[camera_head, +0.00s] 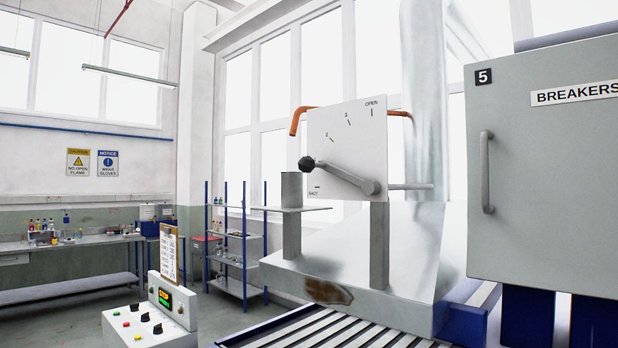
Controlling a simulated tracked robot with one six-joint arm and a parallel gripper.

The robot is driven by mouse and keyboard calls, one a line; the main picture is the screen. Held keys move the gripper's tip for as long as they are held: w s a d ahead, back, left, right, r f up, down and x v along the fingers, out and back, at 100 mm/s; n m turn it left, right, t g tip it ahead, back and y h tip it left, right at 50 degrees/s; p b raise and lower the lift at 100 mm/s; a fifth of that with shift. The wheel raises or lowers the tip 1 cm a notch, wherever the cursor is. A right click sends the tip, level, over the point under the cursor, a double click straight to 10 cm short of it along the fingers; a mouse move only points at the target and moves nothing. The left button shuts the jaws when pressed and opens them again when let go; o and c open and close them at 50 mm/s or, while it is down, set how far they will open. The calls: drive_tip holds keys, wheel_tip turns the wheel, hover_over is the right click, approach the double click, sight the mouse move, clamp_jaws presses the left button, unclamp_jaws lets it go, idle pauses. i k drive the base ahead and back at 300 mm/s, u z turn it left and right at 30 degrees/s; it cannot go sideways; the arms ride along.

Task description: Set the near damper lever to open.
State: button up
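The damper lever (345,177) is a grey arm with a black knob (307,163) at its left end. It pivots at the lower right of a white upright dial plate (347,140). The plate has "OPEN" at its top right, marks 3 and 2 along the arc, and what looks like "SHUT" at its lower left. The lever points left and slightly up, with its knob between the lower-left mark and mark 2. It is the only damper lever I can make out. My gripper is not in view.
A post with a small shelf and grey cup (291,188) stands left of the plate. Orange bent bars (298,118) show behind it. A grey breaker cabinet (545,160) stands close on the right. A control box (150,320) and slatted conveyor (330,330) are in front.

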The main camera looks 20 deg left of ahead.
sight(306, 164)
drive_tip(key=u, duration=0.85)
drive_tip(key=k, duration=1.3)
drive_tip(key=u, duration=0.4)
drive_tip(key=i, duration=0.55)
drive_tip(key=u, duration=0.6)
drive_tip(key=i, duration=1.3)
drive_tip(key=z, duration=0.4)
